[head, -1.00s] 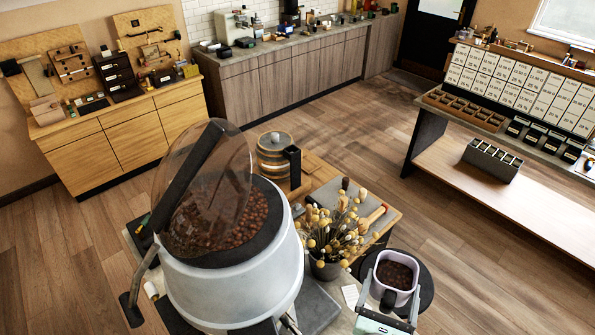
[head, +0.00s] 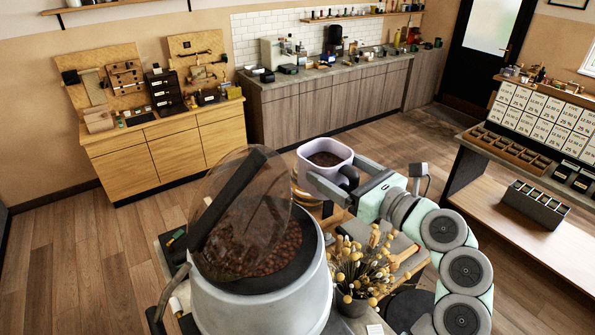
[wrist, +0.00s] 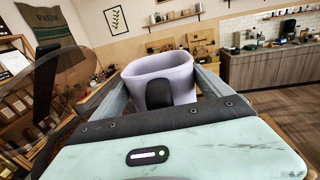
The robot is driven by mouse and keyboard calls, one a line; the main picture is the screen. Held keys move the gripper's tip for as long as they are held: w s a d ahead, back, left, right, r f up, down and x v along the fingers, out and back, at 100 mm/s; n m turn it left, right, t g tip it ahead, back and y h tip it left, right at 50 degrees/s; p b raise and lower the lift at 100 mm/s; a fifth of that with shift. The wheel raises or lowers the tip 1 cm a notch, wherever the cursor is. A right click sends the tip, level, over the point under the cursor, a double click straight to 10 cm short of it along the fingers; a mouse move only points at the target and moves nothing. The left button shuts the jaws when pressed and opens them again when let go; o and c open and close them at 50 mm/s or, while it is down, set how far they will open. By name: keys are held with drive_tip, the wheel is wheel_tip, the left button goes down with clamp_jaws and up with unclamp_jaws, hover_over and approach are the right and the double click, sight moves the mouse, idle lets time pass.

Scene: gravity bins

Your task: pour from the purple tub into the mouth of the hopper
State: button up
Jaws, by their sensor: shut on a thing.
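The purple tub (head: 325,172) is pale lilac with a black handle and holds dark brown beans. It is held up in the air, nearly upright, to the upper right of the hopper's mouth in the head view. My gripper (head: 328,184) is shut on the tub, its fingers along both sides; the tub also shows in the wrist view (wrist: 160,75) between the fingers (wrist: 163,82). The hopper (head: 262,303) is a large pale grey vessel with a black rim. Its clear lid (head: 238,205) is tilted up at the left, and brown beans lie inside the mouth.
A pot of dried yellow flowers (head: 358,280) stands right of the hopper, below my arm. The raised lid (wrist: 60,75) also shows at the left in the wrist view. A wooden cabinet (head: 165,150) stands farther back, with open floor between.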

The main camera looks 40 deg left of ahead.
sight(297, 172)
drive_tip(key=s+a+n+g, duration=0.1)
drive_tip(key=s+g, duration=0.1)
drive_tip(key=s+a+n+g, duration=0.1)
drive_tip(key=s+a, duration=0.1)
drive_tip(key=s+a+n+g, duration=0.1)
drive_tip(key=s+a+g, duration=0.1)
drive_tip(key=shift+s+r+n+g+h, duration=0.2)
drive_tip(key=shift+s+n+g+h, duration=0.1)
drive_tip(key=shift+w+d, duration=0.1)
drive_tip(key=shift+d, duration=0.05)
